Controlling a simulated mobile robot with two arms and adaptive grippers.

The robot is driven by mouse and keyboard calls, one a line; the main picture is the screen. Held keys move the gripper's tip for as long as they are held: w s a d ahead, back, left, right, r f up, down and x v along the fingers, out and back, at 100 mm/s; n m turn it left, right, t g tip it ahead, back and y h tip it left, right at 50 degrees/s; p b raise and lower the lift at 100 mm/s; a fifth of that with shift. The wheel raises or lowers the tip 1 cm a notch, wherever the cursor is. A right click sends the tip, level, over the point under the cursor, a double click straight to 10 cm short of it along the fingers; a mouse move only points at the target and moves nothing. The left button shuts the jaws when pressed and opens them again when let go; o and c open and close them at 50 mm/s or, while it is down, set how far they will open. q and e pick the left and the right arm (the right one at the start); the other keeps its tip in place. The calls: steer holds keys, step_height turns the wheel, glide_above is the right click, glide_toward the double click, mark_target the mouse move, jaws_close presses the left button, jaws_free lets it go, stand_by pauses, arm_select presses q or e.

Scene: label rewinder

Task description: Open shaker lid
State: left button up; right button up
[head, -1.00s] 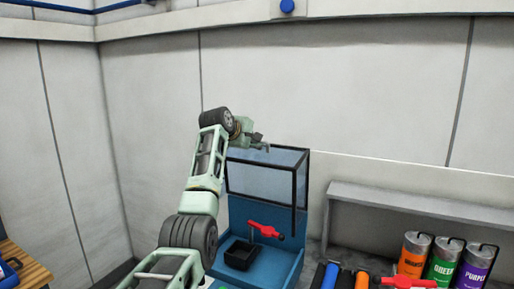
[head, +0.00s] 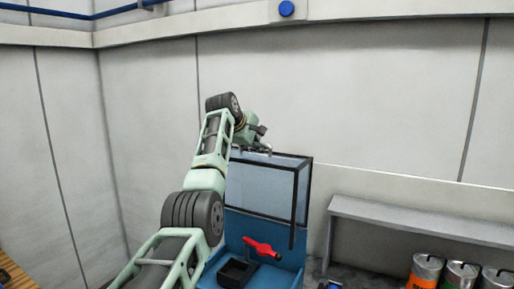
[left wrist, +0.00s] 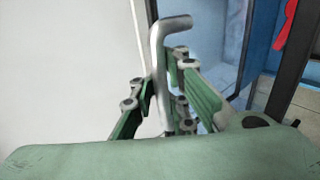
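The shaker is a blue box (head: 283,279) with a clear lid (head: 262,187) in a black frame. The lid stands raised at the back, and the inside of the box is open to view. My left gripper (head: 264,149) is at the lid's top edge in the head view. In the left wrist view, a bent grey metal handle (left wrist: 158,62) runs up between the fingers of my left gripper (left wrist: 160,80). The fingers lie close on both sides of it; whether they grip it is unclear. My right gripper is not in view.
A red handle (head: 262,247) and a small black tray (head: 236,271) are inside the box. Right of it are a grey shelf (head: 420,221) and several labelled cans (head: 424,270). A pale wall (head: 330,90) stands close behind.

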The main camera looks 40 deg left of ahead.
arm_select(q)
steer(key=shift+o, duration=1.4)
steer(key=shift+s+r, duration=0.2)
steer(key=shift+r, duration=0.3)
steer(key=shift+s+d, duration=0.15)
steer(key=shift+s, duration=0.1)
steer(key=shift+w+f, duration=0.1)
steer(key=shift+f, duration=0.15)
steer(key=v, duration=1.2)
steer(key=shift+r, duration=0.1)
